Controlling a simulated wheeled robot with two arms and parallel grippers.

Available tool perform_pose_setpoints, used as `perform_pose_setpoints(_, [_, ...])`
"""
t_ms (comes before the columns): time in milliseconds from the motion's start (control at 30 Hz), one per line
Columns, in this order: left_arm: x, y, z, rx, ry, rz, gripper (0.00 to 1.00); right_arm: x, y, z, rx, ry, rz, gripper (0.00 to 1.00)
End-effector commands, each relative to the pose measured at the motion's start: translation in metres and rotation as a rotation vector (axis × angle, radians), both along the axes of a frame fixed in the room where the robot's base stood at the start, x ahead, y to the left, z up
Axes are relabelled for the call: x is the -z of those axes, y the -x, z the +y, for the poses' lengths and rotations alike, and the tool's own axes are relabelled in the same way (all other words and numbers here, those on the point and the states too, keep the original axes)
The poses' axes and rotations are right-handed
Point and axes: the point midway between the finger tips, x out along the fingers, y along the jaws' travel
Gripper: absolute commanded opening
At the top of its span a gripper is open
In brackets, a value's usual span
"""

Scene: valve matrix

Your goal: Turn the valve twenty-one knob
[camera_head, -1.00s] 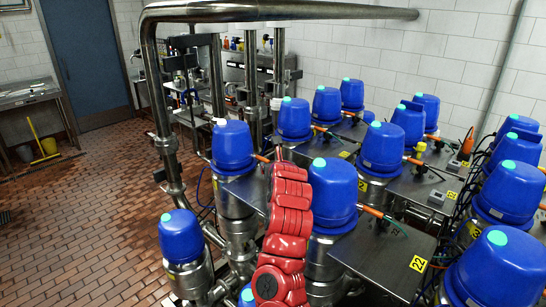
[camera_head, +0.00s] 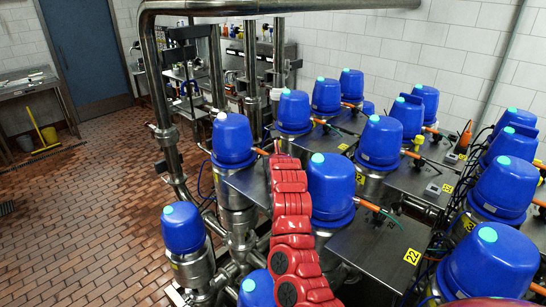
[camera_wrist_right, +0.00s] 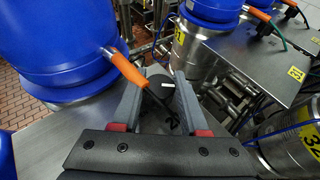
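In the right wrist view, a blue-capped valve (camera_wrist_right: 216,8) has a yellow label, 21 (camera_wrist_right: 180,38), on its steel neck. A second label 21 (camera_wrist_right: 295,73) is on the steel plate to its right. My right gripper (camera_wrist_right: 160,80) has its two grey fingers apart and points toward this valve. An orange connector (camera_wrist_right: 128,68) from the large blue cap at left reaches toward the fingers, and its black cable passes between them in the picture; contact cannot be told. I cannot make out a separate knob. In the head view my red arm hides its gripper. My left gripper is out of view.
Blue-capped valves (camera_head: 331,187) stand close around the arm, with steel plates (camera_head: 375,250) and orange connectors between them. A label 32 (camera_wrist_right: 311,140) is on a steel body at right. A thick pipe (camera_head: 270,8) crosses above.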

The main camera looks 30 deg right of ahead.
Motion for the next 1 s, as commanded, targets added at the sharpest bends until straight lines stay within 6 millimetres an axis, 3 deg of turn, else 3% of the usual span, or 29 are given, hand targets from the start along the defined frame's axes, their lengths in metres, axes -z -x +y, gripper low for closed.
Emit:
perform_pose_setpoints(33, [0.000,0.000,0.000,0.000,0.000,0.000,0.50,0.000,0.000,0.000,0.000,0.000,0.000,0.31])
perform_pose_setpoints(200, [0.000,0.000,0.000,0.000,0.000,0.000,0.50,0.000,0.000,0.000,0.000,0.000,0.000,0.00])
perform_pose_setpoints(667, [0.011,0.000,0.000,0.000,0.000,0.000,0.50,0.002,-0.001,0.002,0.074,0.004,0.000,0.00])
perform_pose_setpoints(1000, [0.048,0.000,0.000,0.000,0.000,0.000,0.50,0.003,-0.001,0.002,0.342,0.009,-0.004,0.00])
